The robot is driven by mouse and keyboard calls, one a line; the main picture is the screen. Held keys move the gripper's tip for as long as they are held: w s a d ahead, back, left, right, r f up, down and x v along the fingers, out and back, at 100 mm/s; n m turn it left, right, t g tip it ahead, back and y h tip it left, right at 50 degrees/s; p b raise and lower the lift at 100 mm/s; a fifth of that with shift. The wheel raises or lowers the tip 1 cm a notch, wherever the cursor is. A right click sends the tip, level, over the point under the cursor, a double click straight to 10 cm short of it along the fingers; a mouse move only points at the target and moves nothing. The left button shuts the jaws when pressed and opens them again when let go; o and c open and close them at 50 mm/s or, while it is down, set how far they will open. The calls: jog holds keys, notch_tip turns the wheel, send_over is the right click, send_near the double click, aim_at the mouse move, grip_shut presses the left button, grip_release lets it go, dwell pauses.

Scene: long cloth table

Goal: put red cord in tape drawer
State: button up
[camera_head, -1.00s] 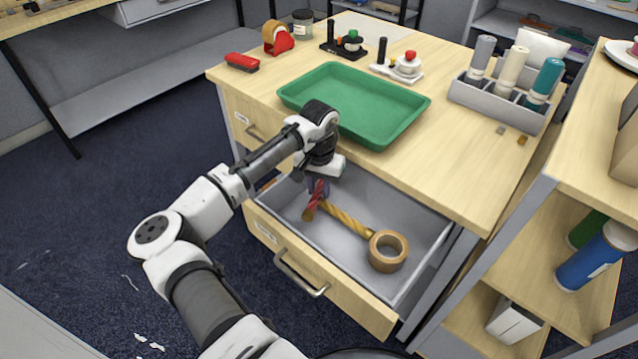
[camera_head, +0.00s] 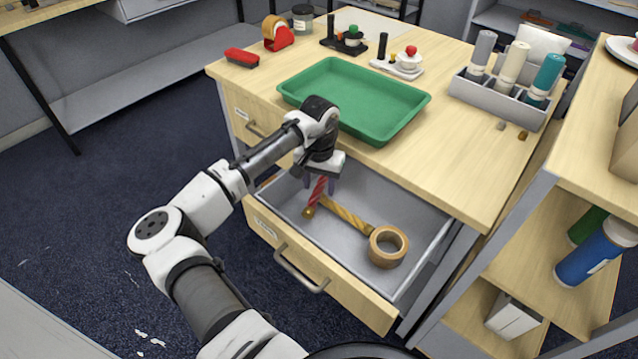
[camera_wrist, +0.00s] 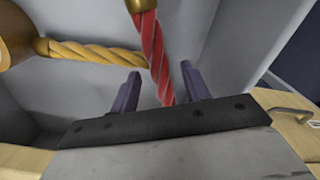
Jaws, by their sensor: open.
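The red cord (camera_head: 317,192) is a twisted red rope with a brass end, inside the open lower drawer (camera_head: 362,277). It also shows in the wrist view (camera_wrist: 152,52), running down between my fingers. My gripper (camera_head: 319,181) points down into the drawer's left part, around the cord's upper end. In the wrist view my gripper (camera_wrist: 160,85) has its two purple fingers apart, one on each side of the cord. The cord's brass end lies at or near the end of a yellow cord (camera_head: 346,215).
A roll of brown tape (camera_head: 388,247) lies in the drawer's right part, beside the yellow cord. A green tray (camera_head: 384,133) sits on the tabletop above. The drawer handle (camera_head: 300,274) sticks out in front.

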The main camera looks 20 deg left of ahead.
aim_at(319, 186)
notch_tip(319, 186, up, 12)
jog(key=b, duration=0.1)
dwell(0.4)
